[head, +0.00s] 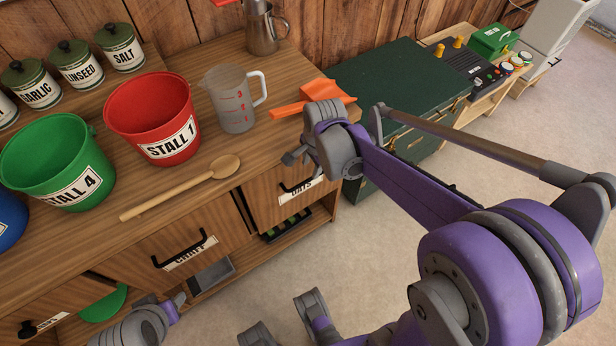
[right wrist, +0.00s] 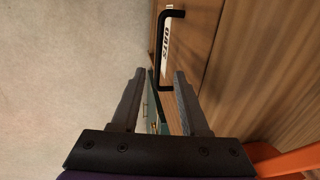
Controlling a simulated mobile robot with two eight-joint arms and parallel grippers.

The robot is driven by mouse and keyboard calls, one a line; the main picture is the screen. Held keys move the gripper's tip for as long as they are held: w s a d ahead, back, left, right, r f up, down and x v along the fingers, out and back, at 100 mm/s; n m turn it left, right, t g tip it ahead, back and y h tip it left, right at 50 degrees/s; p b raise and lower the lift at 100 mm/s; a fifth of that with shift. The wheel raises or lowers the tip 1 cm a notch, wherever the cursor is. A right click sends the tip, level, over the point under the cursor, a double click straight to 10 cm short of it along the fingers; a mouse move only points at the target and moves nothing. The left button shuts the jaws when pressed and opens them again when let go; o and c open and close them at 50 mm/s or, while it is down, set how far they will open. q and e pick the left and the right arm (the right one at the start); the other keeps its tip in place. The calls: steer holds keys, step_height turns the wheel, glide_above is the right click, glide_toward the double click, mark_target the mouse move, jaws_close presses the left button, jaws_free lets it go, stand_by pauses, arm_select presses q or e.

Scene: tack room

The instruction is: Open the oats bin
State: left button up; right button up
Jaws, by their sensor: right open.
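The oats bin (head: 275,205) is a wooden front under the right end of the counter, with a white OATS label and a black bar handle (head: 297,187). It looks flush with the cabinet. In the head view my right gripper (head: 290,158) is just above the handle at the counter's edge, partly hidden by its own wrist. In the right wrist view my right gripper (right wrist: 156,75) is open and empty. The handle (right wrist: 161,50) shows ahead, in line with the gap between the fingers; I see no grip on it. Grey and purple parts of mine show at the bottom; the left fingers are unclear.
The chaff bin (head: 190,260) is left of the oats bin. On the counter are a wooden spoon (head: 170,193), red bucket (head: 155,115), green bucket (head: 50,165), measuring jug (head: 232,100) and orange scoop (head: 310,95). A dark green chest (head: 390,75) stands right. The floor in front is clear.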

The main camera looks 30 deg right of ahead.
mark_target(308, 180)
steer(key=f, duration=0.2)
steer(key=f+b, duration=0.1)
steer(key=f, duration=0.1)
steer(key=w+f, duration=0.1)
steer(key=f, duration=0.2)
steer(key=shift+w+f, duration=0.1)
jaws_close()
stand_by(1.2)
